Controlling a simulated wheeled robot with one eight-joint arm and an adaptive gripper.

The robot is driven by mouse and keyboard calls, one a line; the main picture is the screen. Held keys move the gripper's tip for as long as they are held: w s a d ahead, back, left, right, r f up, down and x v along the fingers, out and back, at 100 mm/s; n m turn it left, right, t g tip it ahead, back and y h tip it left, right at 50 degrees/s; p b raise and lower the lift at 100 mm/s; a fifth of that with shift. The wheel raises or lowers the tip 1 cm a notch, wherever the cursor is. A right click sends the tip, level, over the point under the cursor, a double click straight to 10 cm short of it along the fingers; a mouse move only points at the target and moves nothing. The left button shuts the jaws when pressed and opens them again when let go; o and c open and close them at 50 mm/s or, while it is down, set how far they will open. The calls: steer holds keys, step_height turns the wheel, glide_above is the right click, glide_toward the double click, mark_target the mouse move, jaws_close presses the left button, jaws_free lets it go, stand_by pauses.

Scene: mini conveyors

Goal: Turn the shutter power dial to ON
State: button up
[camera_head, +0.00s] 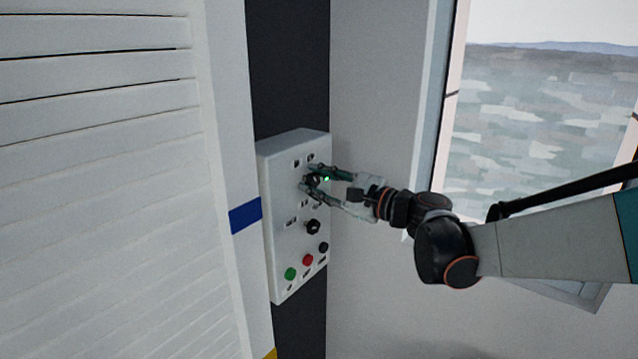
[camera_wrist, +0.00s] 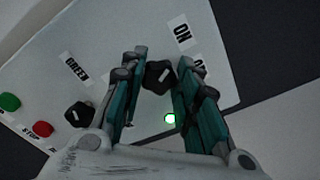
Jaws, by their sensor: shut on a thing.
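The control box (camera_head: 283,200) is a white panel mounted on a dark strip of wall. My gripper (camera_head: 312,182) is at its upper part, with its fingers on either side of the upper black dial. In the wrist view this dial (camera_wrist: 159,77) is a dark knob with a small white mark, between the fingers of my gripper (camera_wrist: 160,80). An ON label (camera_wrist: 182,32) lies beyond it, and another label is partly hidden by the right finger. A green light (camera_wrist: 170,118) glows close to the dial.
A second black dial (camera_head: 313,227) sits lower on the box, beside a GREEN label (camera_wrist: 77,68). Below it are green (camera_head: 290,273), red (camera_head: 308,260) and black (camera_head: 323,247) buttons. A white slatted shutter (camera_head: 100,200) stands left, and a window (camera_head: 545,130) is at right.

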stand_by(0.4)
steer(key=o, duration=1.1)
steer(key=v, duration=1.2)
